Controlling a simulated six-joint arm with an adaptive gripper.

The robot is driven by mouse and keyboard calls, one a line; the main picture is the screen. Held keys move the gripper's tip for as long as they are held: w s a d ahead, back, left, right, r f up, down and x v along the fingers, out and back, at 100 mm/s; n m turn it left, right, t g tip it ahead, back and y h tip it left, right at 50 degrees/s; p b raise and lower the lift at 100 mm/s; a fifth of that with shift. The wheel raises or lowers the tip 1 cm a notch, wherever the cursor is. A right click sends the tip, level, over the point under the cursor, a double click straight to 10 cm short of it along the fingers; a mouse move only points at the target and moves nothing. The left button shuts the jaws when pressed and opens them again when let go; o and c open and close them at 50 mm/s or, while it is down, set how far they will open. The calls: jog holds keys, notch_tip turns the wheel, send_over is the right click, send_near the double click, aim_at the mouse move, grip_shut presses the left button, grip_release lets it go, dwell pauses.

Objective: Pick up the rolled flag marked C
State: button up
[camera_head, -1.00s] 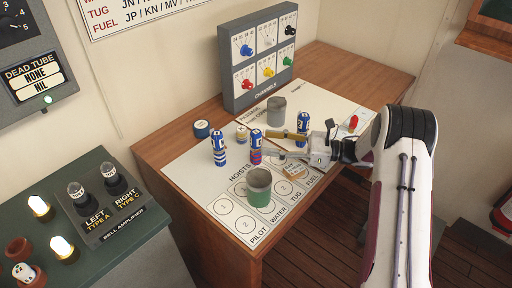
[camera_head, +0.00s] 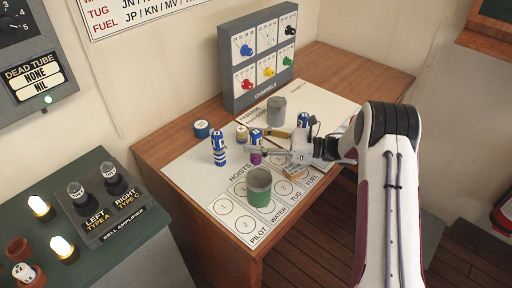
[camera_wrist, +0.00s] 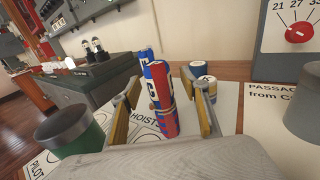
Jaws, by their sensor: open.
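My gripper (camera_head: 265,144) reaches in from the right at the middle flag. In the wrist view that flag (camera_wrist: 160,100), blue, white and red with a light band, stands between the open fingers of my gripper (camera_wrist: 165,92). Its dark letter looks like a C but is only partly clear. Another blue and white flag (camera_wrist: 146,54) stands behind it. The fingers look apart from the flag.
A green-banded cup (camera_head: 259,188) stands just in front of my gripper. A grey cup (camera_head: 276,111) stands behind it. Small round pieces (camera_head: 202,130) sit at the back left. The grey channel box (camera_head: 259,60) is at the rear. The front left of the chart is clear.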

jog(key=c, duration=1.2)
jog(key=shift+r, duration=0.1)
jog(key=shift+c, duration=0.2)
jog(key=shift+r, duration=4.95)
